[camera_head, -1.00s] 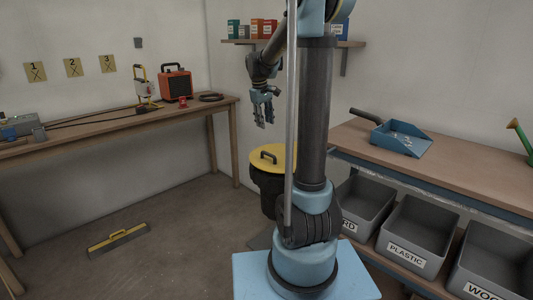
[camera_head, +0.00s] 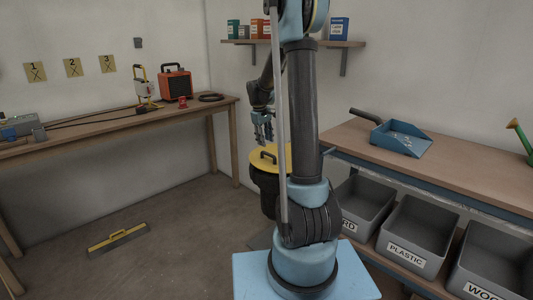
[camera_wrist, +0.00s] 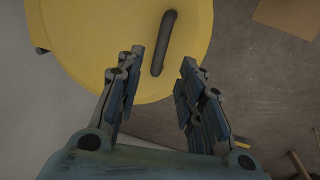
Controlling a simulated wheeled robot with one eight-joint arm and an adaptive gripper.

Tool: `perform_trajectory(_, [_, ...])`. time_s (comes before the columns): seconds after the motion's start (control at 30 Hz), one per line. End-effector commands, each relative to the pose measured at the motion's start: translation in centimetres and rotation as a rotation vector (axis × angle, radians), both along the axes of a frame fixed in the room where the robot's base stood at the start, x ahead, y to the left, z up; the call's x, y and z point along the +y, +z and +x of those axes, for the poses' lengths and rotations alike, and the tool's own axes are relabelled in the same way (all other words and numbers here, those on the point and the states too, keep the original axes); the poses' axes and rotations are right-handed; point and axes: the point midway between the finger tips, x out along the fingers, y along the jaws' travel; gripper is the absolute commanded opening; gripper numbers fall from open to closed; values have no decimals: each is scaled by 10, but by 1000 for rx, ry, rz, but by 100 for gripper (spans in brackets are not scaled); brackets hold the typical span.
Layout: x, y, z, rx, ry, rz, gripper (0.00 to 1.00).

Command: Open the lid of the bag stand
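The bag stand (camera_head: 265,186) is a dark round bin with a yellow lid (camera_head: 257,158) lying flat on top. A dark bar handle (camera_head: 268,154) stands on the lid; it also shows in the wrist view (camera_wrist: 163,43). My gripper (camera_head: 263,138) hangs above the lid, pointing down. In the wrist view its two blue fingers (camera_wrist: 155,88) are spread apart with nothing between them. The handle's near end reaches toward the gap between the fingertips, apart from them. Part of the lid is hidden behind my arm in the head view.
A workbench (camera_head: 470,170) with a blue dustpan (camera_head: 400,138) stands at right, above grey bins (camera_head: 415,235). Another bench (camera_head: 110,120) runs along the left wall. A shelf (camera_head: 350,43) hangs behind.

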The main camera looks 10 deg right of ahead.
Motion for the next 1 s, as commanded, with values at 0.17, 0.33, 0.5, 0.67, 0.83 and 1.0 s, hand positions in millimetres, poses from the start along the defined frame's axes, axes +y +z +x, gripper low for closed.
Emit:
perform_trajectory(0.17, [-5, -32, 4, 0, 0, 0, 35])
perform_trajectory(0.33, [-8, -54, 7, 0, 1, 0, 35])
perform_trajectory(0.5, [-10, -67, 8, 0, 1, 0, 35])
perform_trajectory(0.67, [-11, -71, 8, 0, 1, 0, 35])
perform_trajectory(0.83, [-11, -71, 8, 0, 1, 0, 35])
perform_trajectory(1.0, [-11, -70, 8, 0, 1, 0, 8])
